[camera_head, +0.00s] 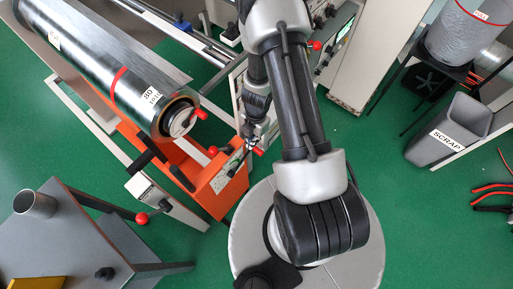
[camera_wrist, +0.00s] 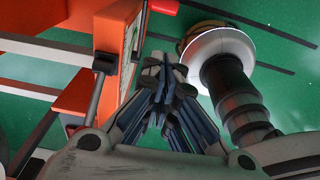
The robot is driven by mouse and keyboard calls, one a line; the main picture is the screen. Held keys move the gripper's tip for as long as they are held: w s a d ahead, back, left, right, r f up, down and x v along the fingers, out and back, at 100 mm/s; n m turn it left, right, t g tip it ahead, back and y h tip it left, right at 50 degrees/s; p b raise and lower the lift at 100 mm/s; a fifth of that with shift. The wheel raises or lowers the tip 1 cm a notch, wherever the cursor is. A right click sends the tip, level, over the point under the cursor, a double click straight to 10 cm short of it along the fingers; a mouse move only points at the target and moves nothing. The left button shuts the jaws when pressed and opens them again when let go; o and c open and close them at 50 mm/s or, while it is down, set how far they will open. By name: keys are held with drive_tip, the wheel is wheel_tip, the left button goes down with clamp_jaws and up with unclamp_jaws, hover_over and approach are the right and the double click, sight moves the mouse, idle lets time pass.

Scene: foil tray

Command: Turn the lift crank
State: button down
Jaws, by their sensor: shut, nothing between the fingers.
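The orange lift (camera_head: 212,188) stands under the end of the large foil roll (camera_head: 118,62). A small crank with a red handle (camera_head: 258,151) shows at the lift's right side, just below my gripper (camera_head: 249,141). In the wrist view, a red handle (camera_wrist: 165,6) shows at the top edge, beyond my gripper (camera_wrist: 163,70) and next to the orange lift body (camera_wrist: 108,30). My gripper's fingers are together and hold nothing. The fingertips look close to the crank and apart from its red handle. The crank arm is partly hidden.
A grey table (camera_head: 75,240) with a metal cup (camera_head: 34,204) stands at the lower left. A red-tipped lever (camera_head: 142,218) sticks out near it. A scrap bin (camera_head: 452,130) stands at the right. Green floor (camera_head: 400,215) is open between my base and the bin.

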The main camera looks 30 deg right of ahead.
drive_tip(key=b, duration=1)
hover_over(259, 151)
drive_tip(key=s+a, duration=0.2)
drive_tip(key=a, duration=0.3)
wheel_tip(259, 151, down, 10)
drive_tip(key=d+f, duration=0.1)
drive_tip(key=w+d+f, duration=0.1)
drive_tip(key=shift+w+d+f, duration=0.15)
drive_tip(key=shift+d+f, duration=0.2)
drive_tip(key=shift+d, duration=0.05)
drive_tip(key=d+f, duration=0.1)
drive_tip(key=d+f+p, duration=0.1)
drive_tip(key=f, duration=0.1)
drive_tip(key=shift+w+f, duration=0.1)
drive_tip(key=shift+w, duration=0.25)
drive_tip(key=shift+d+f, duration=0.1)
drive_tip(key=shift+f, duration=0.1)
